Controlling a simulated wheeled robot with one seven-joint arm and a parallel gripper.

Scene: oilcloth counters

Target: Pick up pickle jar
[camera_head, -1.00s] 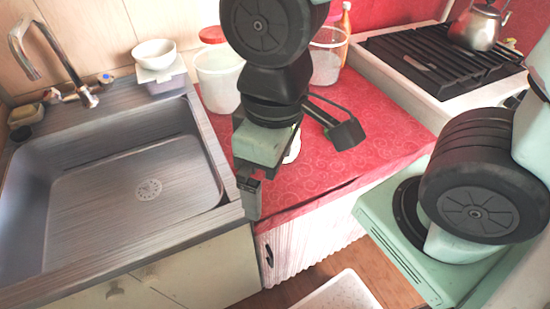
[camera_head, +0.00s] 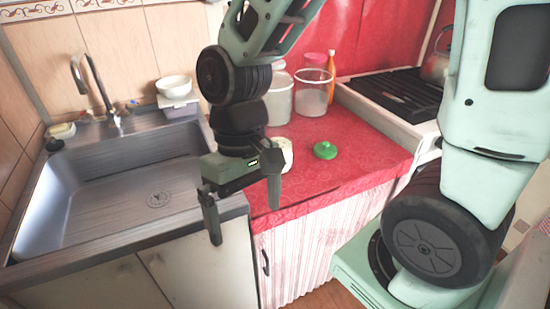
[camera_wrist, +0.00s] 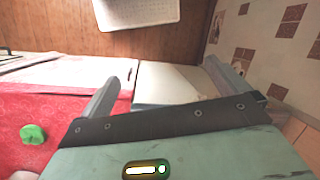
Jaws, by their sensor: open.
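A small pale jar-like thing (camera_head: 284,155) stands on the red counter in the head view, partly hidden behind my gripper; I cannot tell for sure that it is the pickle jar. A round green lid with a knob (camera_head: 325,150) lies to its right, and shows at the left edge of the wrist view (camera_wrist: 33,134). My gripper (camera_head: 243,215) is open and empty, with its fingers pointing down in front of the counter's front edge, near the sink corner. In the wrist view its fingers (camera_wrist: 168,88) are wide apart with nothing between them.
The sink (camera_head: 120,185) is left, the stove (camera_head: 405,95) right. The counter's front right is clear.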

